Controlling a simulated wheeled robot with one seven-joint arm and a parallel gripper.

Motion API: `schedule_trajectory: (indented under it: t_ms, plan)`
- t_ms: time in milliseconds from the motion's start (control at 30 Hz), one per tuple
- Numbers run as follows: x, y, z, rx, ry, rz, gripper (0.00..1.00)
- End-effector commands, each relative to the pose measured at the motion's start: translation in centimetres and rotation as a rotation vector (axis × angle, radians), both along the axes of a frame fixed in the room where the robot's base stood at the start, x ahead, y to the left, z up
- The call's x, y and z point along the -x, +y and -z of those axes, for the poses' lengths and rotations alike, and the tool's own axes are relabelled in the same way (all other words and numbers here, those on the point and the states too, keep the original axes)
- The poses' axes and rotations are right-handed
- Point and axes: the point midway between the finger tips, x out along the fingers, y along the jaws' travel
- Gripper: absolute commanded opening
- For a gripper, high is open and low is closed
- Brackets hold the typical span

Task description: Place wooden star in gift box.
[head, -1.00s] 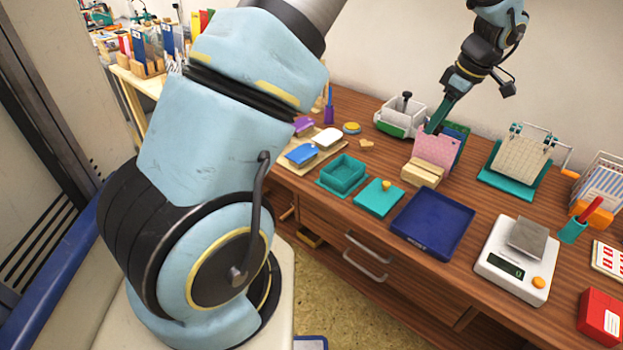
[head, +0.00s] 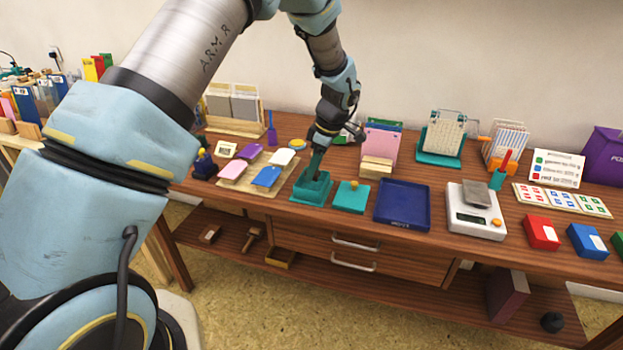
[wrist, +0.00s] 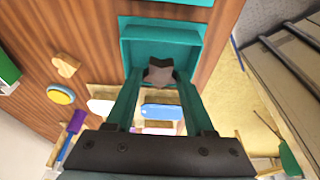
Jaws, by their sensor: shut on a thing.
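The gift box appears to be the open teal box (head: 311,190) at the front of the desk; it also shows in the wrist view (wrist: 162,36). Its likely lid (head: 351,196), teal with a yellow knob, lies just to its right. The brown wooden star (wrist: 159,72) is between the fingertips of my gripper (wrist: 160,84), at the box opening. My gripper (head: 316,172) is shut on the star and points down into the box. In the head view the fingers hide the star. I cannot tell whether the star touches the box floor.
A blue tray (head: 402,204) and a scale (head: 476,210) stand to the right. Several coloured inkpads lie on a wooden board (head: 238,187) to the left. A pink card rack (head: 380,145) stands behind.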

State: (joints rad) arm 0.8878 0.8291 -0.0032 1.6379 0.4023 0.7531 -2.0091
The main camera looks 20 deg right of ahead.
Motion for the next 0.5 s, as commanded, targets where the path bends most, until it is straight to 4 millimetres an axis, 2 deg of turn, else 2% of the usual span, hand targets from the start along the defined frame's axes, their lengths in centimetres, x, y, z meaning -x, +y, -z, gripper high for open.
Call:
schedule_trajectory:
  t_ms: [167, 300, 500]
  plan:
    - [0.1, 0.1, 1.5, -0.002, 0.002, 0.000, 0.00]
    - [0.1, 0.1, 3.5, -0.002, 0.002, 0.000, 0.00]
    - [0.0, 0.0, 4.0, 0.002, 0.000, -0.001, 0.00]
